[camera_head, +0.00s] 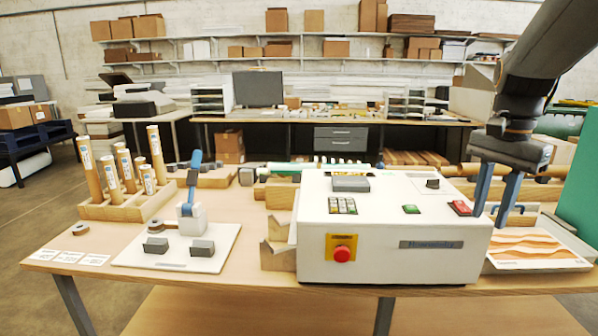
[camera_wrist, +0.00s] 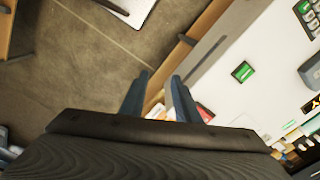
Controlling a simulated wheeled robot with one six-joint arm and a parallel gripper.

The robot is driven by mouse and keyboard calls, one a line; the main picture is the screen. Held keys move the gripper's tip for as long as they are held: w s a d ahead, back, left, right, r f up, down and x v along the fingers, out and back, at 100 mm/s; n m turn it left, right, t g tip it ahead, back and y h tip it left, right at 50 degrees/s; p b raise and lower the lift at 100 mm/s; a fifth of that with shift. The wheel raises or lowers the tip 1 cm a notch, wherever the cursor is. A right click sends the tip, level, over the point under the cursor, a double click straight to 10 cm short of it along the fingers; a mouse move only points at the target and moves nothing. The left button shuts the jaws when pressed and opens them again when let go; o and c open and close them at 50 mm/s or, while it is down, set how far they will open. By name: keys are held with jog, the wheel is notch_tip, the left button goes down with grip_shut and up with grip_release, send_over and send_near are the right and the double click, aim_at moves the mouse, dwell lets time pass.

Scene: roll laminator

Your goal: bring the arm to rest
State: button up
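My gripper (camera_head: 495,208) hangs with its fingers pointing down at the right end of the white laminator (camera_head: 390,265), by the red switch. In the wrist view its two blue-grey fingers (camera_wrist: 160,85) stand apart with nothing between them. The laminator has a red emergency knob (camera_head: 342,254) on a yellow plate, a green button (camera_head: 411,209), a red rocker switch (camera_head: 460,208) and a black knob (camera_head: 432,184). In the wrist view the green button (camera_wrist: 242,71) shows on the white top. I cannot tell whether a finger touches the housing.
A printed sheet (camera_head: 535,248) lies on a tray right of the laminator. A green panel (camera_head: 585,185) stands at the far right. A white board (camera_head: 180,248) with a blue-handled lever (camera_head: 190,180) and a wooden rack of rolls (camera_head: 125,208) are on the left. Shelves with boxes are behind.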

jog(key=s+a+f+n+b, duration=0.1)
jog(key=s+a+f+n, duration=0.1)
jog(key=a+f+n, duration=0.2)
jog(key=s+a+f+n+b, duration=0.1)
jog(key=s+a+f+n, duration=0.2)
jog(key=a+f, duration=0.5)
jog(key=s+a+f+n+t+b, duration=0.1)
jog(key=s+a+f+n, duration=0.2)
jog(key=f, duration=0.7)
jog(key=a+n, duration=0.2)
jog(key=a, duration=0.1)
jog(key=shift+s+a+f+n, duration=0.15)
jog(key=shift+a+f+n, duration=0.1)
jog(key=shift+n, duration=0.15)
jog(key=shift+d, duration=0.1)
